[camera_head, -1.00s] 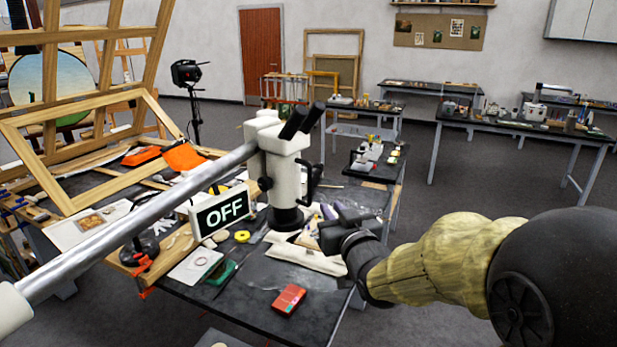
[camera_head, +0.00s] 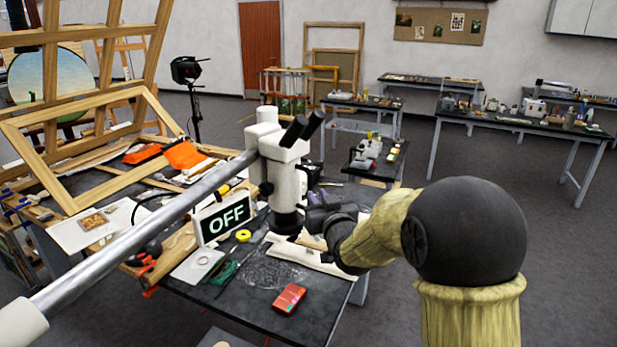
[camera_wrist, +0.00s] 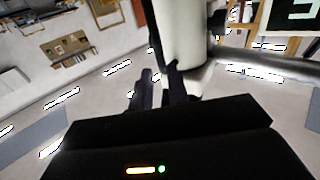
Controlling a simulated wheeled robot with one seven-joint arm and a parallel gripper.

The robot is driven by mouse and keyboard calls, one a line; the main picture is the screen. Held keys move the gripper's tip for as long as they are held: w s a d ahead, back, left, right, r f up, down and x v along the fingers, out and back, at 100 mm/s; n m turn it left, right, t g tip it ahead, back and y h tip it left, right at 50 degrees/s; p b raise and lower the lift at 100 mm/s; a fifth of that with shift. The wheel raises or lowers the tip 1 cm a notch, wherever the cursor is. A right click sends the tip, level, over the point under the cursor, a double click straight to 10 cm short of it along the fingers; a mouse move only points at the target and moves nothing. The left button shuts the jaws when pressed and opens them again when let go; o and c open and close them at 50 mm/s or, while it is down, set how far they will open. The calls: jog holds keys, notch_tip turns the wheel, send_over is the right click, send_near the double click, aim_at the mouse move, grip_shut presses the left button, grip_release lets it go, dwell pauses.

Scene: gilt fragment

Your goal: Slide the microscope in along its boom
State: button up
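The white microscope (camera_head: 287,185) hangs upright at the end of a metal boom (camera_head: 150,230). The boom slopes from a white collar (camera_head: 20,322) at lower left up to the microscope head. Two black eyepieces (camera_head: 303,130) point up and right, and a dark handle is on the body's right side. My gripper (camera_head: 318,205) is low beside the body's right side. In the wrist view its dark fingers (camera_wrist: 160,90) stand apart with a visible gap, and the white body (camera_wrist: 182,35) is close by, partly behind one finger. Whether they touch the handle is unclear.
The dark table (camera_head: 250,300) holds a red box (camera_head: 289,298), yellow tape (camera_head: 243,235) and papers. A wooden frame (camera_head: 85,190) leans at left. Open floor lies right of the table.

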aim_at(310, 184)
jog(key=p+x, duration=0.3)
jog(key=x, duration=0.4)
jog(key=shift+w+r, duration=0.1)
jog(key=shift+w, duration=0.15)
jog(key=shift+w+a+p, duration=0.3)
jog(key=shift+p, duration=0.05)
jog(key=shift+d, duration=0.15)
jog(key=shift+w, duration=0.1)
jog(key=c, duration=0.4)
grip_shut()
